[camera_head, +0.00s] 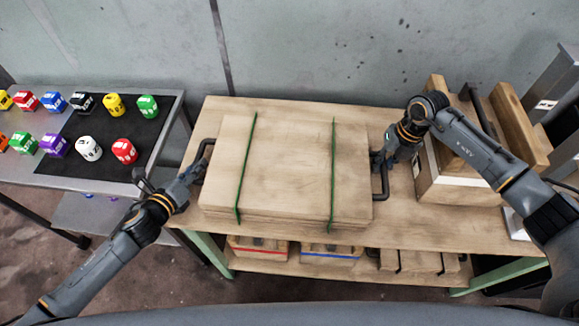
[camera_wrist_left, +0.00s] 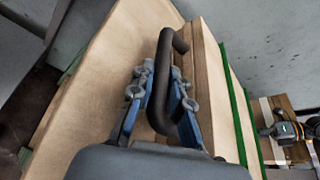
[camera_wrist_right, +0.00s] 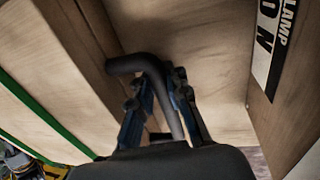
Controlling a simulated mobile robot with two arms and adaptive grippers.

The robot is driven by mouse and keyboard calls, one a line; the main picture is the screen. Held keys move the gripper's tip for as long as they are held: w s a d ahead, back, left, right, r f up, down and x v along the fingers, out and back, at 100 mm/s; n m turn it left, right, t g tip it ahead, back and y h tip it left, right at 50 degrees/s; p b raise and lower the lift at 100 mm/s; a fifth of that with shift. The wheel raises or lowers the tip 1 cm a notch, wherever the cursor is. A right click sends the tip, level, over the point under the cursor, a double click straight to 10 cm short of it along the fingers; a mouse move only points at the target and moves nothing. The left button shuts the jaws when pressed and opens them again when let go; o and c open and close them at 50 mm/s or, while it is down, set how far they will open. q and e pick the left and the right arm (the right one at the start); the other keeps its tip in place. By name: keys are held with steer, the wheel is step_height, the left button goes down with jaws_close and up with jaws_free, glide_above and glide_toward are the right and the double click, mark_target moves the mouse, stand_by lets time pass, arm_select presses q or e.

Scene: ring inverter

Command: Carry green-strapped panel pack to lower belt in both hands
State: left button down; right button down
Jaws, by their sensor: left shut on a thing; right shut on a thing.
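The green-strapped panel pack (camera_head: 285,165) is a flat stack of wooden panels with two green straps and a dark handle at each end. It lies level at the wooden table top; I cannot tell whether it touches it. My left gripper (camera_head: 196,174) is shut on the left handle (camera_wrist_left: 161,85). My right gripper (camera_head: 383,160) is shut on the right handle (camera_wrist_right: 160,80). The green straps also show in the left wrist view (camera_wrist_left: 236,105) and the right wrist view (camera_wrist_right: 45,122). I cannot make out a lower belt.
A wooden box (camera_head: 458,190) stands on the table, right of the pack. A side table (camera_head: 172,135) with coloured dice is at left. A grey wall (camera_head: 300,50) is behind.

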arm_select(q)
steer(key=shift+w+r, duration=0.2)
steer(key=shift+r, duration=0.1)
arm_select(e)
steer(key=shift+w+r, duration=0.3)
steer(key=shift+r, duration=0.05)
